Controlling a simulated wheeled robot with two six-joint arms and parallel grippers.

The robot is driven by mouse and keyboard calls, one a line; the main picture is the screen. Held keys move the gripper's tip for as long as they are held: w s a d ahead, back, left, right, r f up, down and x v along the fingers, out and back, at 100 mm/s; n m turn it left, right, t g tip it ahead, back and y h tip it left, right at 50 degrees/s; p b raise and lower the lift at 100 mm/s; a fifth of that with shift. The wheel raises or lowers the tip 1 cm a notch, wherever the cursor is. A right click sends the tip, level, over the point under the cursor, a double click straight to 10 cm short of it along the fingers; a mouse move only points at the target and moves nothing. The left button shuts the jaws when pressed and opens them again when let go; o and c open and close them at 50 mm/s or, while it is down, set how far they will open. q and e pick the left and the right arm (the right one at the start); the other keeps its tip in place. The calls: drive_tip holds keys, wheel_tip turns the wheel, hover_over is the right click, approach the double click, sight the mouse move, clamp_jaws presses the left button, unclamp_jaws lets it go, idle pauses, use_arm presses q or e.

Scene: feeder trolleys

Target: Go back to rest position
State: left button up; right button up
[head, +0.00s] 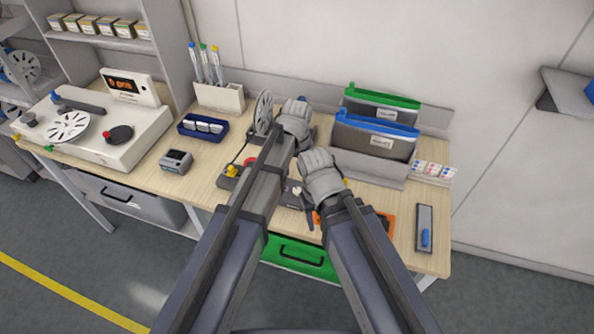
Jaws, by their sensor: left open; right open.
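My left gripper (296,112) is over the back middle of the wooden workbench (205,172), just right of an upright grey reel (263,113). My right gripper (318,168) is lower and to the right, in front of the grey rack that holds the folders. Both grippers are open, and I see nothing held in them. The fingertips are small and partly hidden by the gripper bodies. My two arms reach up from the bottom and hide the middle of the bench.
Left are a white machine (135,130), grey device (176,161), blue tray (203,127) and pen holder (219,97). Right are a green folder (385,98), blue folder (376,138) and grey strip (424,228). A green drawer (298,257) is below. Grey floor lies in front.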

use_arm(q)
drive_tip(key=s+a+f+b, duration=0.1)
drive_tip(key=s+a, duration=0.2)
drive_tip(key=s, duration=0.5)
drive_tip(key=s+a+y+b, duration=0.1)
drive_tip(key=s+a, duration=0.2)
drive_tip(key=s, duration=0.6)
drive_tip(key=shift+f, duration=0.4)
drive_tip(key=shift+d, duration=0.1)
